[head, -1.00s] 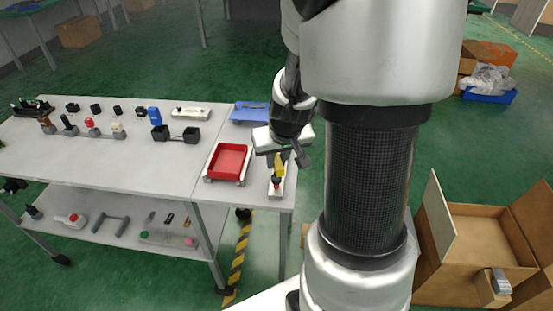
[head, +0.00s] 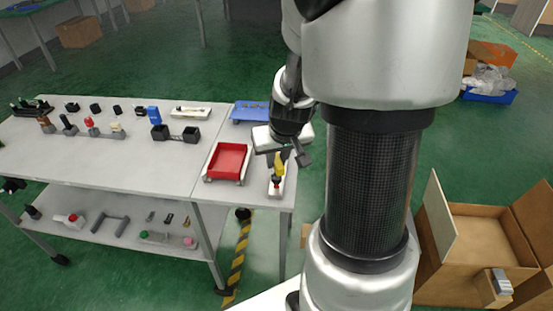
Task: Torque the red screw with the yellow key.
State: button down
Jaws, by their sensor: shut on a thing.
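The yellow key (head: 279,164) is upright between the fingers of my gripper (head: 281,153), near the right end of the table. My gripper is shut on its upper part. The red screw (head: 276,189) stands on a small pale base (head: 275,195) directly below the key. A dark part lies between the yellow and the red. At this size I cannot tell whether the key's tip is seated on the screw. My gripper hides the key's top.
A red tray (head: 211,175) is left of the screw base, and a blue tray (head: 250,121) lies behind. Several fixtures, including a blue block (head: 154,115), stand along the table's left part. The table's front middle is clear. An open cardboard box (head: 480,228) stands on the floor at right.

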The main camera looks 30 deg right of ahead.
jog(key=shift+f, duration=0.15)
jog(key=shift+f+b, duration=1)
jog(key=shift+b, duration=0.15)
